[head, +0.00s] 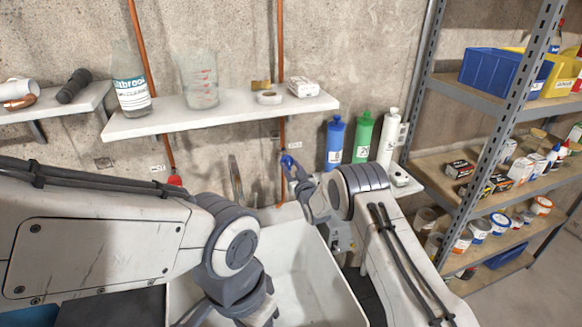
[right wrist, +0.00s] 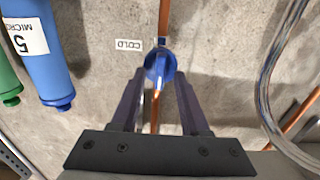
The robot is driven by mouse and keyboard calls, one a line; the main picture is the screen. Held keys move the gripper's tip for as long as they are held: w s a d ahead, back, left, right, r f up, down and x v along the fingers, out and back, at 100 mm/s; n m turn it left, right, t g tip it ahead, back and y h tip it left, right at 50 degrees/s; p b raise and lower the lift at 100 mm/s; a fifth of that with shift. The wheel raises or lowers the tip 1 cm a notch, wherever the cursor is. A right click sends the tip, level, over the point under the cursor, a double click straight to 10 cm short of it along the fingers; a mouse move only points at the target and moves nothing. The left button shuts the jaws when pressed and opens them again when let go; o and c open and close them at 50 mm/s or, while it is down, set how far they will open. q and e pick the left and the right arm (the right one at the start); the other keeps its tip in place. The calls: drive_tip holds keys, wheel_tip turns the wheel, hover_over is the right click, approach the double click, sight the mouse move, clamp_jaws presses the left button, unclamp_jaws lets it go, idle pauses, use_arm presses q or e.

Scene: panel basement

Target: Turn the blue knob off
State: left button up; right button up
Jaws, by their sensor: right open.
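The blue knob (head: 287,161) sits on a copper pipe against the concrete wall, above the sink. It also shows in the right wrist view (right wrist: 160,66), beside a label reading COLD (right wrist: 128,45). My right gripper (right wrist: 160,88) is open, with one finger on each side of the knob's near part; I cannot tell whether either touches it. In the head view the right gripper (head: 294,172) is at the knob, partly hidden by my arm. My left gripper (head: 240,308) is low over the sink, and its fingers are not clear.
A white sink (head: 312,283) lies below. A red knob (head: 175,180) is on another pipe to the left. A wall shelf (head: 215,112) with jars hangs above. Blue (head: 334,143), green (head: 362,137) and white (head: 388,138) bottles stand to the right, beside a metal rack (head: 490,140).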

clamp_jaws()
drive_tip(key=shift+f, duration=0.1)
drive_tip(key=shift+m+b, duration=0.3)
drive_tip(key=shift+b, duration=0.4)
drive_tip(key=m+b, duration=0.3)
drive_tip(key=b, duration=0.1)
drive_tip(key=m+b, duration=0.3)
drive_tip(key=b, duration=0.2)
drive_tip(key=m+b, duration=0.4)
drive_tip(key=shift+d+f, duration=0.2)
drive_tip(key=shift+f, duration=0.05)
drive_tip(key=m+b, duration=0.3)
drive_tip(key=shift+m, duration=0.3)
drive_tip(key=shift+m+b, duration=0.85)
drive_tip(key=shift+m, duration=0.95)
drive_tip(key=shift+d, duration=0.1)
